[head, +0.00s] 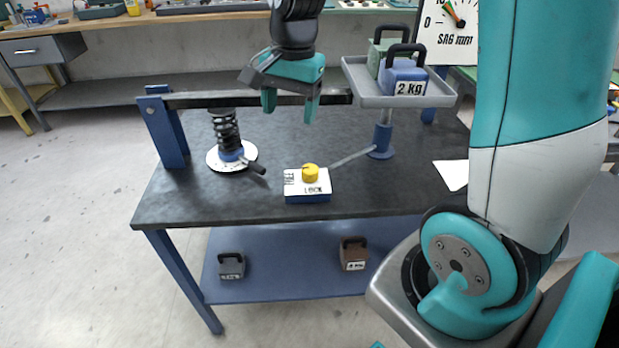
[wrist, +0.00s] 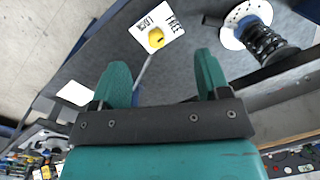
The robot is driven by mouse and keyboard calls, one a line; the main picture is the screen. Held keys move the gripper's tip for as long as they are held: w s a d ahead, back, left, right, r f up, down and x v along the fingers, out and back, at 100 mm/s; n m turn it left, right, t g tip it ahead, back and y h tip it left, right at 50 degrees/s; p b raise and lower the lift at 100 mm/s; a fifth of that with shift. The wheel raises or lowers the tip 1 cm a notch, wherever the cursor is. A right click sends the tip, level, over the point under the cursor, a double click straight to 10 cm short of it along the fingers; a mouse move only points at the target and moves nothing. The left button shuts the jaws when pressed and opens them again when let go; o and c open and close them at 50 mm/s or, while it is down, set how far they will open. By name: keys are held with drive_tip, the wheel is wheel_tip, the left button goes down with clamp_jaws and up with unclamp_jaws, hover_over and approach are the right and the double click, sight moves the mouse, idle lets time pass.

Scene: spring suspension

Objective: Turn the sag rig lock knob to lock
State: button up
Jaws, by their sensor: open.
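The yellow lock knob (head: 310,173) sits on a white plate on a small blue box (head: 307,197) near the front of the bench. The plate reads FREE on the left and LOCK at the front. The knob also shows in the wrist view (wrist: 156,38), beyond my fingertips. The way its dark mark points is too small to tell. My gripper (head: 291,108) hangs above the bench, behind and above the knob, apart from it. Its two teal fingers are spread with nothing between them, as the wrist view (wrist: 169,75) also shows.
A black spring (head: 226,128) on a white disc with a dark handle stands left of the box. A grey tray (head: 400,101) with a blue 2 kg weight (head: 403,76) and a green weight (head: 388,48) stands at right. A rod runs from the box towards its post. A sag dial (head: 447,35) stands behind.

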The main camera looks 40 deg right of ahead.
sight(310, 168)
drive_tip(key=w+d+f+m, duration=0.35)
drive_tip(key=d+m, duration=0.25)
drive_tip(key=d, duration=0.2)
drive_tip(key=shift+h, duration=0.4)
drive_tip(key=f, duration=1.1)
drive_tip(key=f+b, duration=0.1)
drive_tip(key=f, duration=0.5)
drive_tip(key=shift+s+a+f, duration=0.1)
drive_tip(key=shift+a+f, duration=0.15)
drive_tip(key=shift+a, duration=0.1)
drive_tip(key=c, duration=0.9)
